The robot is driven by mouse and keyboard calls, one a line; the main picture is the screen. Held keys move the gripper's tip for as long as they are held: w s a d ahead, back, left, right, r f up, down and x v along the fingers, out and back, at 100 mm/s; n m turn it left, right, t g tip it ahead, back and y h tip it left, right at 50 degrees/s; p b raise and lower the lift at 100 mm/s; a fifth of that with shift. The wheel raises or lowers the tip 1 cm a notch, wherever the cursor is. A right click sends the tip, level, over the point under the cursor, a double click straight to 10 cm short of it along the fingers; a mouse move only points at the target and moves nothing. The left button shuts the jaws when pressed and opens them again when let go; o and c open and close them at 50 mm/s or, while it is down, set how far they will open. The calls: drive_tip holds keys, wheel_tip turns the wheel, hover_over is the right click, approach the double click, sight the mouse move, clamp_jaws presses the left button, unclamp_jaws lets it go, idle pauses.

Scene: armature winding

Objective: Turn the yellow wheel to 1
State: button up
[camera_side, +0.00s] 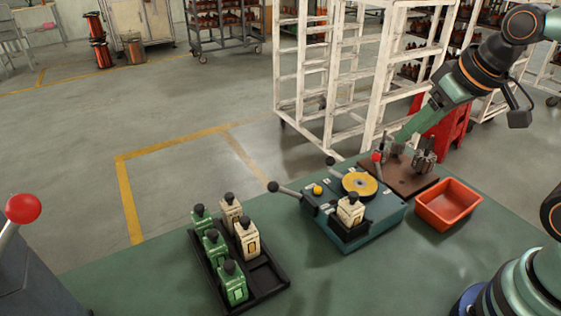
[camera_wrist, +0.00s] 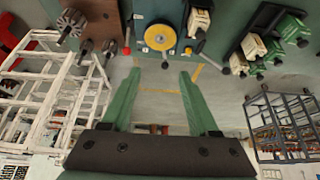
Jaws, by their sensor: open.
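The yellow wheel (camera_side: 359,184) is a flat disc with a dark hub on top of a blue-grey machine box (camera_side: 350,240). In the wrist view the wheel (camera_wrist: 160,37) shows beyond my fingertips, near the top centre. Small pale labels lie near it, but I cannot read any numbers or tell its setting. My gripper (camera_side: 396,138) is above and behind the box, over the brown board's back edge, apart from the wheel. Its two green fingers (camera_wrist: 160,75) are open and empty in the wrist view.
The box carries black-knobbed levers, a red-knobbed lever (camera_side: 377,158), a yellow button (camera_side: 318,189) and a cream block (camera_side: 350,210). A brown board (camera_side: 425,182) with metal parts and an orange bin (camera_side: 448,205) stand right. A black tray (camera_side: 270,287) holds green and cream blocks.

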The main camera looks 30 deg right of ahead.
drive_tip(key=n+g, duration=0.4)
drive_tip(key=g, duration=0.2)
hover_over(331, 157)
wheel_tip(331, 157, down, 7)
wheel_tip(331, 157, down, 11)
drive_tip(key=shift+f, duration=0.1)
clamp_jaws()
idle(1.3)
